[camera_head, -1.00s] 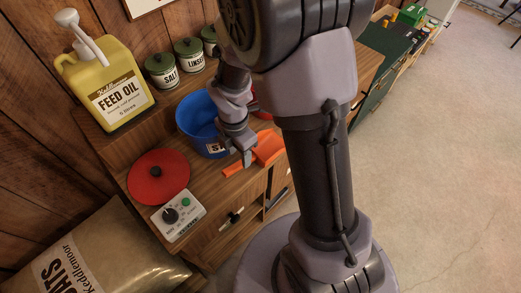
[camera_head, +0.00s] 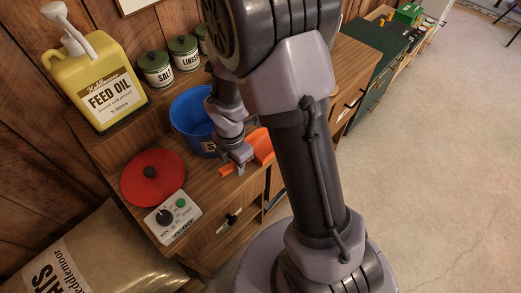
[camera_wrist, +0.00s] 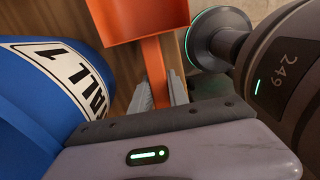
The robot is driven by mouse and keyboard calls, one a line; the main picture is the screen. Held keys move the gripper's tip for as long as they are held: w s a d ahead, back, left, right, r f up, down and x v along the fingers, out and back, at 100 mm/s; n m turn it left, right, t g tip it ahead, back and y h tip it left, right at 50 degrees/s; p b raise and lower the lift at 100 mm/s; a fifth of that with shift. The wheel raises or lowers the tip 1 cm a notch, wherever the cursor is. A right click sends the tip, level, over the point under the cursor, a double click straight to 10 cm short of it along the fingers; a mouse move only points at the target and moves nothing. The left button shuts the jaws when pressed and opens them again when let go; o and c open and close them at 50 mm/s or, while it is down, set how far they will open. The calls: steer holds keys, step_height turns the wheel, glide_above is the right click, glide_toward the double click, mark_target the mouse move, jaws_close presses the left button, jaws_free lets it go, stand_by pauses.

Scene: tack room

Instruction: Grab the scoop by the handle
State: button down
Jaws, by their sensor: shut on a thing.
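The orange scoop (camera_head: 262,147) lies at the front edge of the wooden cabinet top, beside the blue bucket. My gripper (camera_head: 241,165) is down at the scoop's handle, whose end (camera_head: 226,170) sticks out to the left of the fingers. In the wrist view the scoop's bowl (camera_wrist: 145,18) is at the top, and its handle (camera_wrist: 155,72) runs down between the two fingers of my gripper (camera_wrist: 161,92). The fingers are shut on the handle. Part of the scoop is hidden behind my arm in the head view.
The blue bucket (camera_head: 187,122) stands close beside my gripper and fills the left of the wrist view (camera_wrist: 40,90). A red lid (camera_head: 152,185) and a control box (camera_head: 172,217) lie to the left. Feed oil (camera_head: 97,90) and green-lidded tins (camera_head: 156,70) stand behind.

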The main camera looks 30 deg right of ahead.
step_height(320, 180, up, 4)
steer(key=shift+f+p, duration=0.1)
steer(key=shift+p, duration=1.05)
steer(key=s+r+b, duration=0.1)
steer(key=s+b, duration=1.3)
steer(key=s, duration=0.2)
steer(key=shift+d+r, duration=0.15)
steer(key=shift+d, duration=0.25)
steer(key=shift+r, duration=0.1)
